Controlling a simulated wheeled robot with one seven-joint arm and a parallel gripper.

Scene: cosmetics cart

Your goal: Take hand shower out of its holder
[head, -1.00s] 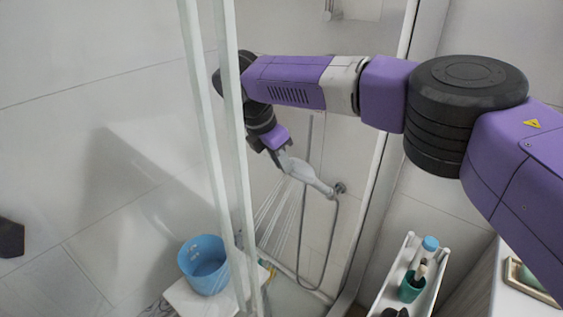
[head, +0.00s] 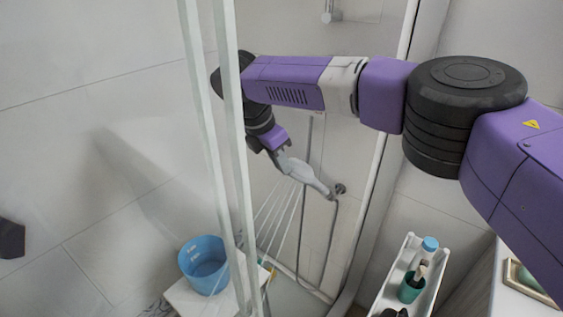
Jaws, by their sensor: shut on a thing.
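The hand shower (head: 306,174) is pale grey-white and tilted, with its head end at my gripper and its handle sloping down to the right. Pale streaks like water run down from its head. My gripper (head: 283,158) is shut on the hand shower near its head. The hose (head: 331,235) hangs in a loop below the handle. The round holder (head: 340,188) is on the wall beside the handle's lower end. I cannot tell whether the handle still touches it.
Glass door frame bars (head: 222,130) stand upright left of my arm. A blue bucket (head: 203,268) sits on a white stool (head: 180,297) at lower left. A white cart (head: 395,268) with bottles stands at lower right. A vertical rail (head: 309,140) is behind the shower.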

